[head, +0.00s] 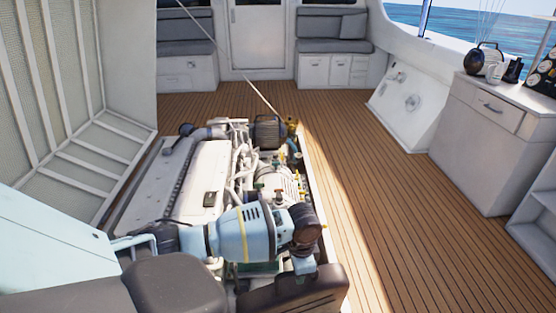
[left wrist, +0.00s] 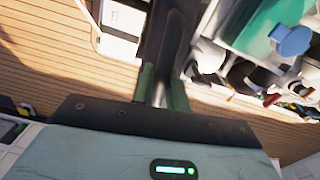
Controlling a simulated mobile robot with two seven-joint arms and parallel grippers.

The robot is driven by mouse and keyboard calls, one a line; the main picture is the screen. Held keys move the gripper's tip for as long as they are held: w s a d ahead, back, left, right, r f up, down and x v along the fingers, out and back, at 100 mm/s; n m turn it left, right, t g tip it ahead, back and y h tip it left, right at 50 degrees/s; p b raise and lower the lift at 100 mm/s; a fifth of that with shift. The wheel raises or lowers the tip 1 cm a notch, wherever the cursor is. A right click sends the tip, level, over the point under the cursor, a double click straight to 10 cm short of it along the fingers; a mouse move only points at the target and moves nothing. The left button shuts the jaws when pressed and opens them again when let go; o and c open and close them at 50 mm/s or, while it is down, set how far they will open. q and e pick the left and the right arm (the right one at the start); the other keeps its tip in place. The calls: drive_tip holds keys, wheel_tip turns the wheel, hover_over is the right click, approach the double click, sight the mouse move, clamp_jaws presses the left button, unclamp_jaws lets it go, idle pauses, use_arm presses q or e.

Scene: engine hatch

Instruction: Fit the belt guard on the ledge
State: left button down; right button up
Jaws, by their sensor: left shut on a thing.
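My left arm reaches in from the left over the engine in the head view. My left gripper (head: 303,264) is low, near the bottom middle, and shut on the belt guard (head: 290,292), a dark curved piece with slots. In the left wrist view, the fingers of the left gripper (left wrist: 162,88) pinch the belt guard (left wrist: 172,35), which shows as a dark upright band seen nearly edge-on. I cannot make out the ledge for certain; the near end of the engine is partly hidden by my arm and the guard. My right gripper is not in view.
The engine (head: 203,185), with pipes and fittings on its right side, sits in the open floor hatch. The raised hatch lid (head: 60,120) stands at the left. Wooden deck (head: 400,215) is clear to the right, with a white cabinet (head: 480,145) beyond it.

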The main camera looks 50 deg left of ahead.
use_arm(q)
drive_tip(key=s+a+f+m+b, duration=0.1)
drive_tip(key=a+f, duration=0.3)
drive_tip(key=a, duration=0.3)
drive_tip(key=shift+s+a, duration=0.2)
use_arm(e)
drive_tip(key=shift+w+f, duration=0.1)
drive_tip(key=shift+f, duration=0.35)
use_arm(q)
drive_tip(key=shift+f, duration=0.15)
